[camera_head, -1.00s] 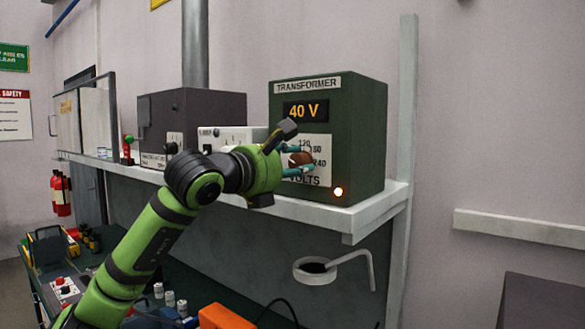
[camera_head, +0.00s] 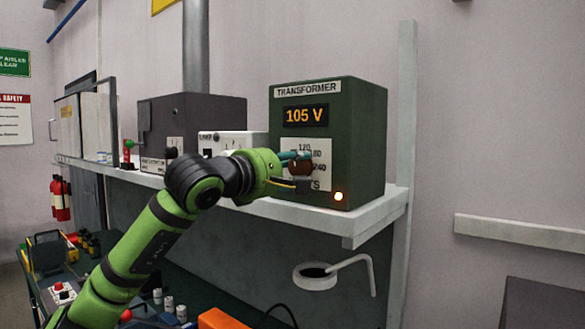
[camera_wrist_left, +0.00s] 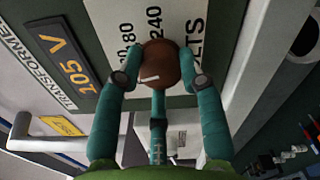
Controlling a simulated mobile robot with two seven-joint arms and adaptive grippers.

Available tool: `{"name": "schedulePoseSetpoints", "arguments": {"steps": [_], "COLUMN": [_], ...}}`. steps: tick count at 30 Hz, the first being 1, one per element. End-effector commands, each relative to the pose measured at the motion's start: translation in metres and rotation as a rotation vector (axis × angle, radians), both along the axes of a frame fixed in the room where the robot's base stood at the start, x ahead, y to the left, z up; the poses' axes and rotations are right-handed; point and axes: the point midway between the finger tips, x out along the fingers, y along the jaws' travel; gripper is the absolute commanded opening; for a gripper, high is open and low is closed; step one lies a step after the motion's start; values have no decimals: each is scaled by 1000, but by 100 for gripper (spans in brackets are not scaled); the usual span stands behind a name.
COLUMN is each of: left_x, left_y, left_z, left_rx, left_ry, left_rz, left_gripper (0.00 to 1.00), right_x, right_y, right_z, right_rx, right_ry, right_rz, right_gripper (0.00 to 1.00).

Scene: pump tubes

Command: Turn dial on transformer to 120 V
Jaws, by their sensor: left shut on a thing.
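The green transformer (camera_head: 357,150) stands on a white shelf, and its display (camera_head: 306,115) reads 105 V. An orange lamp glows at its lower right. The brown dial (camera_head: 300,168) sits on the white scale plate, where 120, 180 and 240 are readable. My left gripper (camera_head: 292,162) is at the dial. In the left wrist view, the teal fingers of my left gripper (camera_wrist_left: 158,88) are shut around the brown dial (camera_wrist_left: 158,62), which bears a white pointer mark. The fingers hide part of the scale. My right gripper is not in view.
The white shelf edge (camera_head: 375,220) runs under the transformer. A dark grey box (camera_head: 215,113) and a white unit (camera_head: 240,141) stand to its left. A cup-like ring with a bent rod (camera_head: 316,276) is below the shelf. An orange object (camera_head: 222,320) lies on the bench.

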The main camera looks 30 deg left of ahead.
Motion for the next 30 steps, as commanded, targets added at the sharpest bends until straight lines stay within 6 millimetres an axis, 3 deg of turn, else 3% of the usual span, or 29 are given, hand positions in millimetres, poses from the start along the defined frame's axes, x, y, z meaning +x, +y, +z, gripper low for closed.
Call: {"name": "schedulePoseSetpoints", "arguments": {"steps": [12, 27, 28, 29, 30], "left_x": [-1, -1, -1, -1, -1], "left_y": [0, 0, 0, 0, 0], "left_z": [2, 2, 2, 2, 2], "left_rx": [167, 183, 183, 183, 183], "left_ry": [-20, -20, -20, -21, -19], "left_rz": [2, 1, 1, 0, 1], "left_gripper": [6, 6, 46, 58, 62], "right_x": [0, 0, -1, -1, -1], "right_y": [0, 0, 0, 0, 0], "right_z": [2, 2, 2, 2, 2], "right_rx": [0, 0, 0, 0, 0], "right_ry": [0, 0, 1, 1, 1], "right_rz": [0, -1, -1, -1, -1], "right_gripper": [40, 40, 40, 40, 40]}}
